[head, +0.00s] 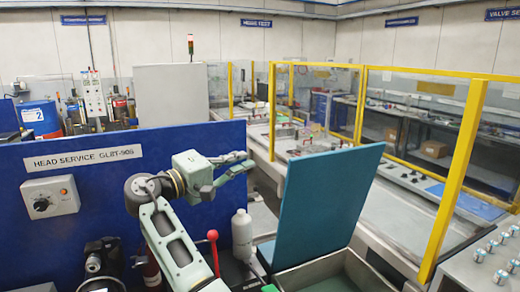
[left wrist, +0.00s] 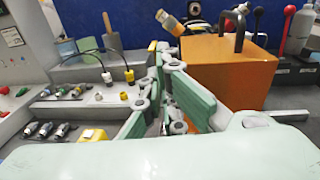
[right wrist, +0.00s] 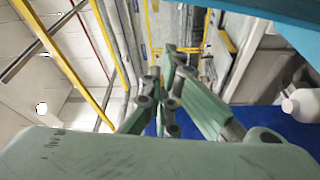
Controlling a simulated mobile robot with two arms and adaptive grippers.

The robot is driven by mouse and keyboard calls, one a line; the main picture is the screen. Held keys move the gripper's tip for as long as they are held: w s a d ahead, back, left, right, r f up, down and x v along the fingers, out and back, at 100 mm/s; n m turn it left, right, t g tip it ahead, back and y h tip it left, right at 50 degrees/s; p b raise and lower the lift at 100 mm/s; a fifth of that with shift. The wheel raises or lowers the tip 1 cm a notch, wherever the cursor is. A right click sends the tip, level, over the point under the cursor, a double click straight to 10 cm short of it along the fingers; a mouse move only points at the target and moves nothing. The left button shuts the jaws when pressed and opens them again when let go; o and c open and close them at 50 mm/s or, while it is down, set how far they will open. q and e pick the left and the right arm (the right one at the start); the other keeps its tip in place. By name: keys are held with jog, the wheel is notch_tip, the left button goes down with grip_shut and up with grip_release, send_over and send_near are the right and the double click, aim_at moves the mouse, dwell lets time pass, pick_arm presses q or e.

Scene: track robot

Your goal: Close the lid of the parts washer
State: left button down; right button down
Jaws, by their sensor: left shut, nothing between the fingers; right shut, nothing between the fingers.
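The parts washer's teal lid (head: 325,205) stands open, tilted up above its grey basin (head: 352,272) at the lower right of the head view. A teal panel, likely the lid (right wrist: 295,25), also shows at the top right of the right wrist view. My right gripper (head: 245,162) is shut and empty, up left of the lid and apart from it; it also shows in the right wrist view (right wrist: 177,52). My left gripper (left wrist: 165,52) is shut and empty, beside an orange box; it is not seen in the head view.
A white bottle (head: 242,235) and a red-knobbed lever (head: 213,237) stand left of the lid. A blue panel (head: 100,190) is at the left. Yellow-framed guards (head: 455,180) stand at the right. The orange box (left wrist: 225,75) has a dark handle.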

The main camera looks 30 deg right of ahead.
jog(key=s+r+p+x, duration=0.1)
jog(key=p+x, duration=0.6)
jog(key=x, duration=0.3)
jog(key=s+p, duration=0.1)
jog(key=s+f+p, duration=0.1)
jog(key=s, duration=0.1)
jog(key=shift+s+a+f, duration=0.15)
jog(key=shift+a+f, duration=0.05)
